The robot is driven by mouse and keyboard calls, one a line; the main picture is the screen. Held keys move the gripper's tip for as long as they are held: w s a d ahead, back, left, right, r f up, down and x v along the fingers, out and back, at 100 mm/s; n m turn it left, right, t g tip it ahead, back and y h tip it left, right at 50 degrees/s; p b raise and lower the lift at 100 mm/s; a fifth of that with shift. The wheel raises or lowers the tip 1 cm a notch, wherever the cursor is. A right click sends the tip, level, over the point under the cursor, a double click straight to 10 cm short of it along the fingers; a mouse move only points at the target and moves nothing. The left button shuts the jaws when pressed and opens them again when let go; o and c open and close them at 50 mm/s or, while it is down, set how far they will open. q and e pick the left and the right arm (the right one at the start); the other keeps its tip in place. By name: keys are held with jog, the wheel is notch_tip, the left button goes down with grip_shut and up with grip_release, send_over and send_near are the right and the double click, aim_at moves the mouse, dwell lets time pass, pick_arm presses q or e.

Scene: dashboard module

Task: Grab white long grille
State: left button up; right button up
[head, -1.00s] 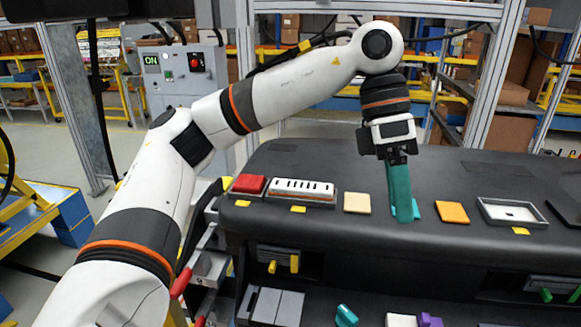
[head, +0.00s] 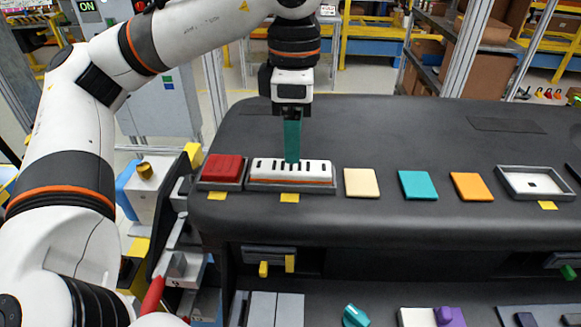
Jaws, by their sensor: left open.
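The white long grille (head: 317,172) has dark slots and an orange strip along its lower front. It sits in a grey tray (head: 325,187) on the dashboard top. My left gripper (head: 292,158) points straight down, its teal fingers over the left-middle part of the grille and covering a little of it. From this side the fingers overlap, and I cannot tell whether the tips touch the grille. The left gripper is open. My right gripper is not in view.
A red block (head: 222,168) in its own tray stands just left of the grille. Cream (head: 361,183), teal (head: 417,186) and orange tiles (head: 471,187) lie to the right, before a white framed tray (head: 535,183). The dark dashboard (head: 400,130) behind them is clear.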

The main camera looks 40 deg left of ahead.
aim_at(291, 165)
pick_arm(q)
jog(key=shift+a+f, duration=0.1)
jog(key=shift+f, duration=0.2)
jog(key=f+p, duration=0.2)
jog(key=f, duration=0.2)
jog(key=shift+s+f, duration=0.1)
jog(key=shift+s, duration=0.1)
jog(key=shift+a+f, duration=0.1)
jog(key=shift+f, duration=0.15)
jog(key=shift+w, duration=0.1)
jog(key=shift+c, duration=1.1)
jog(key=c, duration=0.9)
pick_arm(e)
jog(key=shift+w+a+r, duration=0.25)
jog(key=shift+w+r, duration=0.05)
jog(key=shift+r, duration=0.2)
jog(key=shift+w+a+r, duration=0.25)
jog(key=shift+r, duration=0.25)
